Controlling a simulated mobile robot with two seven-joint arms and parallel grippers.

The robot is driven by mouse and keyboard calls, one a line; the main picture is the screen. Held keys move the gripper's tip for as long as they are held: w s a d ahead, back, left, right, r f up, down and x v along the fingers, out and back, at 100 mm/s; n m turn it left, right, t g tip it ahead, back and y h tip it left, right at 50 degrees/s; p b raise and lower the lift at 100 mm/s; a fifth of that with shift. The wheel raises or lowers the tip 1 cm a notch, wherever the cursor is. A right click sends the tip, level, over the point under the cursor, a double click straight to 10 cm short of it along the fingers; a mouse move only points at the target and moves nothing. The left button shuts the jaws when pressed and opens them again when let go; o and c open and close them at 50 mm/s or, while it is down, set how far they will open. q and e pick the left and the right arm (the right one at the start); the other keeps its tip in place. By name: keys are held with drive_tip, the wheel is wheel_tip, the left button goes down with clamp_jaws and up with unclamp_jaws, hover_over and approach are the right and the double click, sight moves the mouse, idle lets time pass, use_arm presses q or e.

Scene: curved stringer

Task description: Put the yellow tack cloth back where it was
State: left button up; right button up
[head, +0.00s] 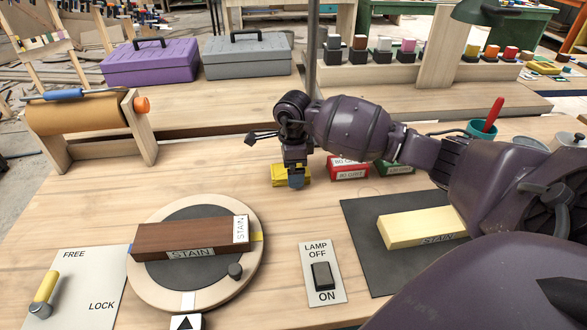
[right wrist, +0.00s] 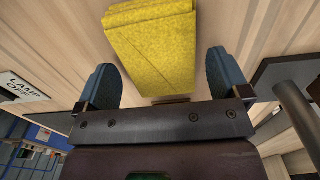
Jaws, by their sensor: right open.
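The yellow tack cloth (head: 276,174) is a folded pad lying on the wooden bench, left of the red box. My right gripper (head: 296,181) points down at it and hides part of it in the head view. In the right wrist view the tack cloth (right wrist: 152,40) lies between and beyond the two blue fingers of my right gripper (right wrist: 158,75). The fingers are apart, with gaps on both sides of the cloth. I cannot tell how far the fingertips are above the bench. My left gripper is not in view.
A red box (head: 348,170) and a green box (head: 395,168) stand right of the cloth. A round turntable (head: 150,281) bears a brown block (head: 185,238). A lamp switch (head: 322,275) and a dark mat (head: 365,238) with a pale block (head: 415,228) lie in front.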

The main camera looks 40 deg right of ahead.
wheel_tip(320, 180, up, 12)
drive_tip(key=p, duration=0.1)
drive_tip(key=shift+f, duration=0.25)
idle(0.5)
